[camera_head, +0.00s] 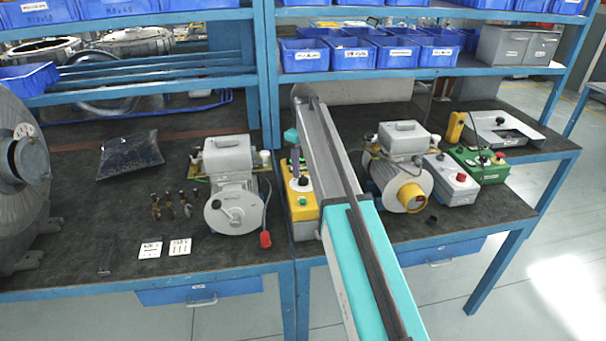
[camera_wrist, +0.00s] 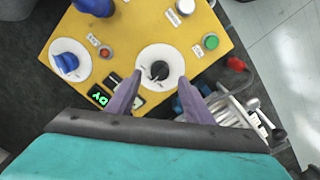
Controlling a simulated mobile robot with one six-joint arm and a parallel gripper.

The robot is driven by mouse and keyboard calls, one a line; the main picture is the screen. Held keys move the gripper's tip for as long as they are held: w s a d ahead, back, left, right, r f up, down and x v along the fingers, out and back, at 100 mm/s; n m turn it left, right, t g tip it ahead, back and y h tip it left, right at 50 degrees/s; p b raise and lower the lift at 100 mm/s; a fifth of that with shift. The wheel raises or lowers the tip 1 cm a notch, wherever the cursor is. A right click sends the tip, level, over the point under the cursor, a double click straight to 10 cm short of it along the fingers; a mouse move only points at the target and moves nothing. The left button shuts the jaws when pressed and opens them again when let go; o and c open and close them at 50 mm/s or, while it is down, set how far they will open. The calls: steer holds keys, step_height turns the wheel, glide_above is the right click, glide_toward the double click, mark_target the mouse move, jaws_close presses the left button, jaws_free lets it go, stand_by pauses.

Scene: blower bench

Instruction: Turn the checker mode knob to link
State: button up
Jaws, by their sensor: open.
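The yellow checker box (camera_head: 305,212) stands on the bench, partly hidden by my arm. In the wrist view its yellow panel (camera_wrist: 125,27) carries a black knob (camera_wrist: 160,71) on a white round dial and a blue knob (camera_wrist: 66,62) on another. The labels are too small to read, so I cannot tell which knob sets the mode. My gripper (camera_wrist: 160,79) is open, its two purple fingertips on either side of the black knob with gaps showing. Contact is not visible. The panel also has a green button (camera_wrist: 211,41), a red button (camera_wrist: 105,52) and a lit green display (camera_wrist: 100,96).
A grey blower (camera_head: 233,207) stands left of the box, its red plug (camera_head: 265,239) near the bench edge. Another blower with a yellow cap (camera_head: 411,197) stands right. Grey (camera_head: 452,183) and green (camera_head: 490,165) control boxes lie farther right. A shelf with blue bins (camera_head: 352,53) is behind.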

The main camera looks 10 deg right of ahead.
mark_target(303, 176)
steer(key=shift+f+p, duration=0.35)
steer(key=shift+f, duration=1.7)
steer(key=c, duration=1)
steer(key=shift+c, duration=0.2)
steer(key=shift+n, duration=0.4)
steer(key=n, duration=0.4)
steer(key=shift+p, duration=0.35)
steer(key=n, duration=0.5)
